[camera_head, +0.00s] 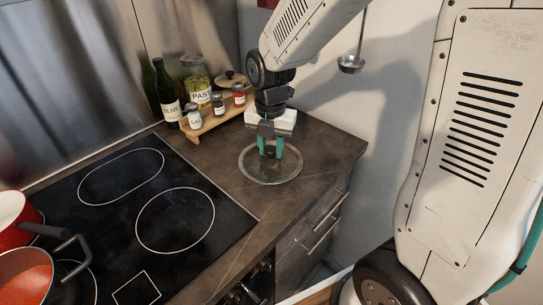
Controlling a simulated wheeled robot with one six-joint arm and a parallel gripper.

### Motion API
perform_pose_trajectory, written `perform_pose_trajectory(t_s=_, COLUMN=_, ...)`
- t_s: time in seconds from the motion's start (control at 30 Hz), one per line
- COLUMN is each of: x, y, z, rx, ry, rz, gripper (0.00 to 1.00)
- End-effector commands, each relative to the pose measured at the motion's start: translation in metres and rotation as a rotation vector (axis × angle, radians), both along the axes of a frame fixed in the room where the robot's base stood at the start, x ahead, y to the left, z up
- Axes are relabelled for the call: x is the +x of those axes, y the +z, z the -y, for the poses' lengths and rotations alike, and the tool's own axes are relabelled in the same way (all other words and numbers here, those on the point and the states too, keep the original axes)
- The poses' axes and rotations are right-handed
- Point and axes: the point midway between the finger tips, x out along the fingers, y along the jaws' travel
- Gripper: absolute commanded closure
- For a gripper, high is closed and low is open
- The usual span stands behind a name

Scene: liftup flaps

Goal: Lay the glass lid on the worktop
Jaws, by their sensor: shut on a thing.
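The glass lid (284,172) is a round clear disc with a pale rim, at the right end of the dark worktop (325,146). It looks flat and level, at or just above the worktop surface; I cannot tell whether it touches. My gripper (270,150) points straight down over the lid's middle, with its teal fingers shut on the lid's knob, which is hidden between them.
A black hob (205,250) lies left of the lid, with red pots (25,275) at its left edge. Behind stands a wooden rack (215,122) with spice jars, near an olive bottle (166,95) and a pasta jar (197,82). A ladle (351,64) hangs on the wall.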

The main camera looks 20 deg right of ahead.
Motion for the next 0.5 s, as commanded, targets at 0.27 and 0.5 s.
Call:
perform_pose_trajectory(t_s=0.27, x=0.001, y=-0.029, z=0.002, rx=0.0, ry=-0.002, rz=-0.004, gripper=1.0)
perform_pose_trajectory(t_s=0.5, x=0.001, y=-0.035, z=0.002, rx=0.0, ry=-0.002, rz=0.001, gripper=1.0)
